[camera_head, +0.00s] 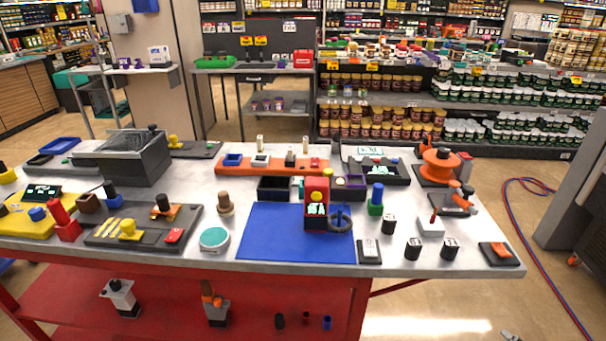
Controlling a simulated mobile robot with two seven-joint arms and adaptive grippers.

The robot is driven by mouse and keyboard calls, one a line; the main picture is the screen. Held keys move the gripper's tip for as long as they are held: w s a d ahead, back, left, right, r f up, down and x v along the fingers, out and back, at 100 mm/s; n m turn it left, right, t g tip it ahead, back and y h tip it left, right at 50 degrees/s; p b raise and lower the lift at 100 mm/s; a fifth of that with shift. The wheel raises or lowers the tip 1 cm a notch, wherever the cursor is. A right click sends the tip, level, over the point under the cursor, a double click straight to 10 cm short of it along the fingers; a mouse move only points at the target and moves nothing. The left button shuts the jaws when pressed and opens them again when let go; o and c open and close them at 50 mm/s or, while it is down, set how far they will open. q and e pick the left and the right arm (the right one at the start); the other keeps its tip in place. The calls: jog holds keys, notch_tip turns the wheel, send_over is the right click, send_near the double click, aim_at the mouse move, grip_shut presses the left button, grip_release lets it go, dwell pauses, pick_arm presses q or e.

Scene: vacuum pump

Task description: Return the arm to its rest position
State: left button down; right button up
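Neither of my grippers can be made out in the head view, and no arm reaches over the table. On the grey workbench (200,258), a blue mat (270,240) lies near the front edge. A red and black upright device (317,196) with a small lit display stands on the mat, perhaps the vacuum pump.
An orange reel (438,163) stands at the back right, and small black blocks (413,249) at the front right. A dark tray (133,158) is at the back left. Red and blue hoses (545,262) lie on the floor. Stocked shelves stand behind.

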jog(key=s+d+f+m+g, duration=0.1)
jog(key=s+f+g, duration=0.15)
jog(key=s, duration=0.35)
pick_arm(q)
jog(key=d+f+n+t+h+b, duration=0.1)
jog(key=d+f+h+b, duration=0.1)
jog(key=d+f, duration=0.4)
jog(key=s+d+f+n+t+h+b, duration=0.1)
jog(key=d+f+h, duration=0.3)
jog(key=f, duration=0.9)
jog(key=d+b, duration=0.1)
jog(key=d, duration=0.2)
jog(key=shift+f+n+t+b, duration=0.3)
jog(key=shift+n, duration=0.1)
pick_arm(e)
jog(key=w+a+f+m+t+y, duration=0.1)
jog(key=a+f+m+t+y, duration=0.2)
jog(key=a+f+y, duration=0.4)
jog(key=a+f+t, duration=0.1)
jog(key=a+f, duration=0.8)
jog(key=f, duration=0.3)
jog(key=shift+f, duration=0.35)
